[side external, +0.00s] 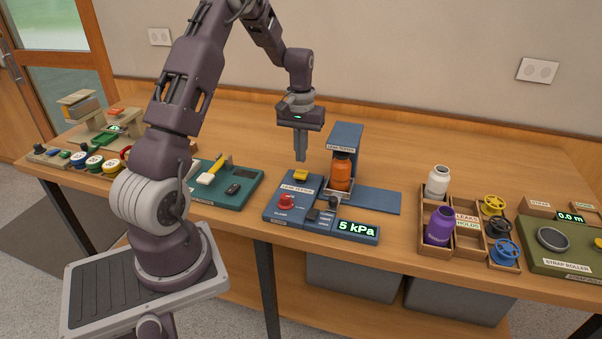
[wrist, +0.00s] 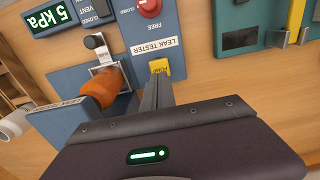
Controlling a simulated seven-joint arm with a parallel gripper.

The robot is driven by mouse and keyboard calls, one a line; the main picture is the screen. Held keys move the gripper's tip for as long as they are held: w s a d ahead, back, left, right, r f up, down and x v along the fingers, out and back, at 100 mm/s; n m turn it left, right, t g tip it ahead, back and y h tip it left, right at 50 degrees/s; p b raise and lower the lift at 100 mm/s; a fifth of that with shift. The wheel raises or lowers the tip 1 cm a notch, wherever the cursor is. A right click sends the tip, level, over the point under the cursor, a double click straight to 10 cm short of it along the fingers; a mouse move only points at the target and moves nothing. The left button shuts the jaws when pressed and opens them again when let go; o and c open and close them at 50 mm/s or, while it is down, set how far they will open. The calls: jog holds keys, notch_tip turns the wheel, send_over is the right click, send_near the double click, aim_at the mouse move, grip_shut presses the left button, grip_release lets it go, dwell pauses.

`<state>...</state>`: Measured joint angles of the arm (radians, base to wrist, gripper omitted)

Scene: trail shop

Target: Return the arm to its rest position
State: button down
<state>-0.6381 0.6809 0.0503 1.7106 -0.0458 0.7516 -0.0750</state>
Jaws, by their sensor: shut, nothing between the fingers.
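My gripper (side external: 300,147) points down above the blue leak tester, with its fingers shut together and nothing between them. In the side external view its tips are a little above the tester's yellow pump button (side external: 300,175). In the wrist view the shut fingers (wrist: 158,92) show beside the yellow button (wrist: 159,67). The leak tester (side external: 275,205) has a red knob (side external: 286,201) and a display (side external: 357,229) reading 5 kPa. An orange bottle (side external: 341,172) stands in the tester's bay, under the blue arch (side external: 346,136).
To the right, a wooden tray (side external: 466,240) holds a white bottle (side external: 437,181), a purple bottle (side external: 439,226) and several valve wheels. A green strap roller (side external: 562,250) stands at far right. A teal board (side external: 240,192) lies left of the tester. The air above the bench is clear.

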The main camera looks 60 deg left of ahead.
aim_at(301, 173)
jog(key=shift+r, duration=1.3)
jog(key=shift+f, duration=2.5)
jog(key=shift+f, duration=1.3)
jog(key=shift+r, duration=1.3)
